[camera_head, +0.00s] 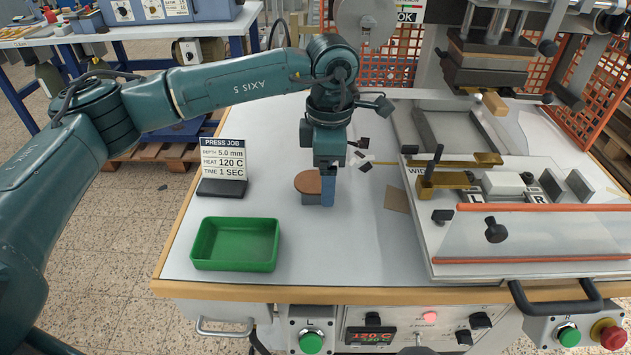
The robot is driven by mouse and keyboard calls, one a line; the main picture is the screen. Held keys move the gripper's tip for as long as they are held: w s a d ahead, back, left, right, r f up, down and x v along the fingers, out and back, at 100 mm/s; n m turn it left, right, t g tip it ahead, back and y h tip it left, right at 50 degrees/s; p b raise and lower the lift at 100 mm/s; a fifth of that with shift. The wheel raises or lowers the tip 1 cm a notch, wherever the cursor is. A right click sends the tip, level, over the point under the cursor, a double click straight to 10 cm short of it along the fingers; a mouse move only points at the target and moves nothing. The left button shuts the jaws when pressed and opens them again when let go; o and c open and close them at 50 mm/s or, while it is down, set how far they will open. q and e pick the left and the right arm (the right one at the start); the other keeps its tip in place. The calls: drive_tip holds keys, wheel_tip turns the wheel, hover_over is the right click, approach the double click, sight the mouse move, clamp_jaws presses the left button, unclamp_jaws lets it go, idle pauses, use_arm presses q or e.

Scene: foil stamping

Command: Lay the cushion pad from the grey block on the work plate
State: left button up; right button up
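The cushion pad (306,184), a thin brown round piece, lies on top of the small grey block (309,199) on the white table. My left gripper (327,197) points straight down at the block's right side, its blue fingers hiding part of the block and the pad's right edge. The fingers overlap in this view, so their gap and any contact with the pad are unclear. The press bed at right carries a grey plate (455,127) and a brass jig (436,181); I cannot tell for sure which part is the work plate. My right gripper is not in view.
A green tray (236,265) stands empty at front left, with a press job sign (222,160) behind it. A tan square (397,198) and small dark pieces lie right of my gripper. A clear guard (540,235) fronts the bed; the press head (490,62) hangs above.

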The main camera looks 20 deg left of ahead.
use_arm(q)
drive_tip(key=shift+f, duration=0.1)
idle(0.3)
drive_tip(key=c, duration=1.1)
